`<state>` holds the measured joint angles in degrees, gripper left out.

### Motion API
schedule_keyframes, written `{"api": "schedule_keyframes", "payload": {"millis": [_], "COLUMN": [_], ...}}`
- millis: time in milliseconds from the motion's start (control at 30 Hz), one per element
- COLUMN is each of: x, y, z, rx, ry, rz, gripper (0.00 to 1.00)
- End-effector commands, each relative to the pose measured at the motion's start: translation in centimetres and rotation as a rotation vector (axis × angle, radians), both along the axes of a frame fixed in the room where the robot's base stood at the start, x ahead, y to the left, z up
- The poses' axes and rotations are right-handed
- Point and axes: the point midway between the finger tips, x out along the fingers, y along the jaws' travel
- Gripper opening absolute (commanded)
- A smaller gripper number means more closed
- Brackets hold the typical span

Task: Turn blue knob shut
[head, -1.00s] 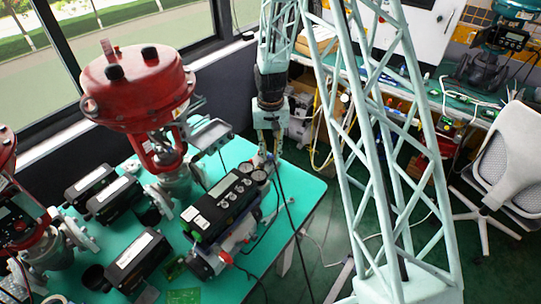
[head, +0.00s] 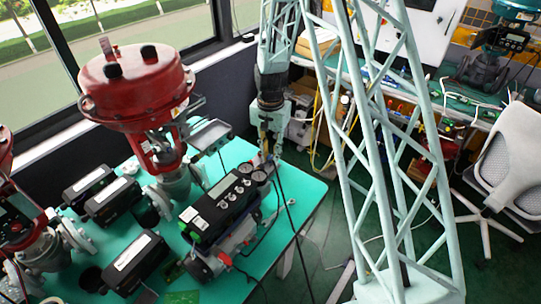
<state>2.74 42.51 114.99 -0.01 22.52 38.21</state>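I cannot make out a blue knob in the head view; it is too small or hidden. The black valve positioner (head: 222,199) lies on the green table, with a display, several round buttons and small gauges (head: 259,175) at its far right end. My gripper (head: 270,153) points down over that end, close to the gauges. Its fingers are small in the picture, and I cannot tell their gap or whether they touch anything.
A red valve actuator (head: 138,85) stands left of my gripper. Black boxes (head: 135,257) lie on the green table (head: 290,200). Dark cables hang over its right edge. A grey chair (head: 508,150) and a cluttered bench (head: 455,95) are at the right.

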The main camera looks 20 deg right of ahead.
Motion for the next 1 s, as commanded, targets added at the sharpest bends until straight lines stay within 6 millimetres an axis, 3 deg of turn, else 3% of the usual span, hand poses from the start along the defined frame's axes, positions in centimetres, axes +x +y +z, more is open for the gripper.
{"api": "schedule_keyframes", "payload": {"millis": [267,300,433,1000], "x": [0.01,0.01,0.01,0.11], "y": [-0.01,-0.01,0.0,-0.01], "z": [0.01,0.01,0.0,0.61], "rx": [0.0,0.0,0.0,0.0], "ry": [0.0,0.0,0.0,-0.003], "rz": [-0.001,0.0,0.0,0.0], "gripper": [0.07,0.19,0.31,0.32]}}
